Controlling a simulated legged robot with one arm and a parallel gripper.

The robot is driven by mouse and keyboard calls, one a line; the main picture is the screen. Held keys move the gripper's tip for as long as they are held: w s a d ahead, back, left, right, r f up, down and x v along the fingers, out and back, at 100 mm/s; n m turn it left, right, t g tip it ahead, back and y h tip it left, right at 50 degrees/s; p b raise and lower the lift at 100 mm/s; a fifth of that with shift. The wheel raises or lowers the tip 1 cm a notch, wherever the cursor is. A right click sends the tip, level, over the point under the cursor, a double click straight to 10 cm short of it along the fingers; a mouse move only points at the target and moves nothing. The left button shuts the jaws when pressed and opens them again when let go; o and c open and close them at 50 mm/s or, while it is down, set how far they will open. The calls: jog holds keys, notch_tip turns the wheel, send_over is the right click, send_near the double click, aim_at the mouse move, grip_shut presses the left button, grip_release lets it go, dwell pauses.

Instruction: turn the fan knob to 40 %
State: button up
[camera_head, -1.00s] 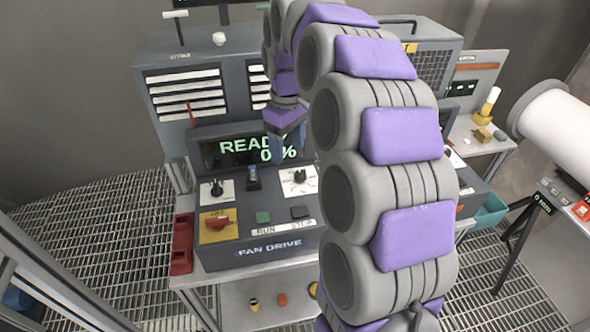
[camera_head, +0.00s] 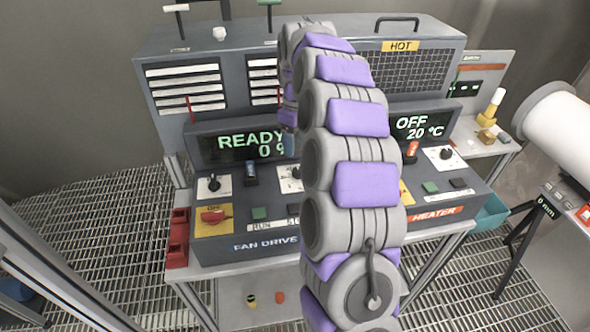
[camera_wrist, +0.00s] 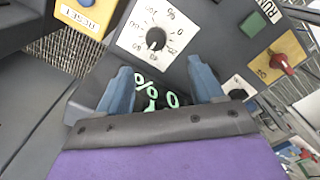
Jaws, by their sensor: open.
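The fan drive box (camera_head: 222,220) has a display (camera_head: 240,147) with READY and a partly covered 0 %. Its white dial plate (camera_head: 285,185) is partly hidden behind my arm. In the wrist view, the black fan knob (camera_wrist: 155,39) sits on the numbered white plate (camera_wrist: 131,40). My gripper (camera_wrist: 159,66) is open and empty, its two blue fingers apart on the display side of the knob. The knob is beyond the fingertips and not between them. In the head view, my gripper is mostly hidden; a blue finger shows beside the display.
A black switch (camera_head: 212,184), red-on-yellow switch (camera_head: 214,217) and green RUN button (camera_head: 260,213) share the panel. The heater box (camera_head: 447,190), showing OFF 20 °C, stands to the right. Vented cabinets (camera_head: 186,88) rise behind. A blue RESET button (camera_wrist: 86,3) is near in the wrist view.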

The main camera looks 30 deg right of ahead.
send_over(299, 170)
jog(key=d, duration=0.1)
notch_tip(299, 170, down, 6)
jog(key=shift+d+r+b, duration=0.1)
jog(key=shift+r+b, duration=0.05)
jog(key=shift+b, duration=0.25)
jog(key=f, duration=0.1)
jog(key=a+f, duration=0.1)
jog(key=f, duration=0.1)
jog(key=a+f, duration=0.1)
jog(key=shift+f+b, duration=0.35)
jog(key=shift+d+f, duration=0.1)
jog(key=shift+d, duration=0.6)
jog(key=shift+c, duration=0.2)
jog(key=shift+d, duration=0.15)
jog(key=shift+c, duration=0.7)
jog(key=shift+a, duration=0.6)
jog(key=c, duration=0.5)
jog(key=shift+w, duration=0.1)
jog(key=shift+c, duration=0.5)
jog(key=shift+d, duration=0.15)
jog(key=shift+c, duration=1.4)
